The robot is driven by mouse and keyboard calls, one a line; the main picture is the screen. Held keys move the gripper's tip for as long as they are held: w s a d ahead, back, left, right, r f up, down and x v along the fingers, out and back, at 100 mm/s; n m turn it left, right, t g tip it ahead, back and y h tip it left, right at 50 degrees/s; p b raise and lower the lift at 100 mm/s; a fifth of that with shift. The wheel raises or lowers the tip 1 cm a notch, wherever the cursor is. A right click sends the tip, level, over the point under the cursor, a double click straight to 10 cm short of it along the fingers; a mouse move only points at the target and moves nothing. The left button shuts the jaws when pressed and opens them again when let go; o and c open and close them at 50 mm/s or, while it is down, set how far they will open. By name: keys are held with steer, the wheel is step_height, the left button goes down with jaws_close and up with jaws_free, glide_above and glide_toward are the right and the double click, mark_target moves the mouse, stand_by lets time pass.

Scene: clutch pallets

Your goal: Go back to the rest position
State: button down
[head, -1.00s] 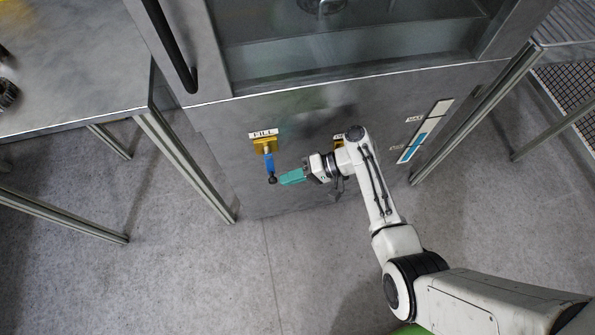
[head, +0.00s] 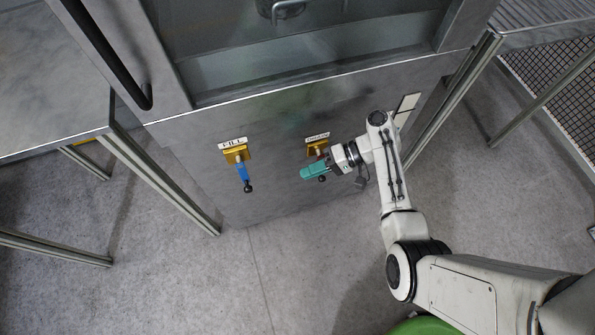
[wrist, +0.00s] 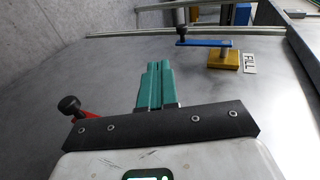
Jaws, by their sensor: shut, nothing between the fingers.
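My gripper (head: 305,173) has teal fingers that are shut and empty. It is in front of the machine's lower panel, to the right of the blue FILL lever (head: 243,172) and apart from it. That lever hangs down from a yellow mount (head: 236,154). The DRAIN valve's yellow mount (head: 316,147) is just above my gripper. In the wrist view, the shut fingers (wrist: 155,80) point along the grey panel. The blue lever (wrist: 205,43) is ahead to the right. A red lever (wrist: 90,115) with a black knob is at lower left, partly hidden by the gripper body.
The grey metal machine (head: 280,115) fills the upper middle, with a black door handle (head: 110,55) at upper left. Metal tables stand at left (head: 50,90) and upper right (head: 540,20). The grey floor (head: 290,270) below is clear.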

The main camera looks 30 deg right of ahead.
steer(key=shift+s+d, duration=0.1)
steer(key=shift+d, duration=0.1)
steer(key=s+d+n+g+h+p, duration=0.15)
steer(key=s+g+h, duration=0.25)
steer(key=s+h, duration=0.55)
steer(key=s+d+r+n+h+p, duration=0.1)
steer(key=s+r+h+p, duration=0.1)
steer(key=s+r, duration=0.9)
steer(key=shift+s+d+t+h, duration=0.25)
steer(key=shift+s+t+h, duration=0.05)
steer(key=shift+s+h, duration=0.3)
steer(key=c, duration=1.8)
jaws_free()
steer(key=shift+n, duration=0.25)
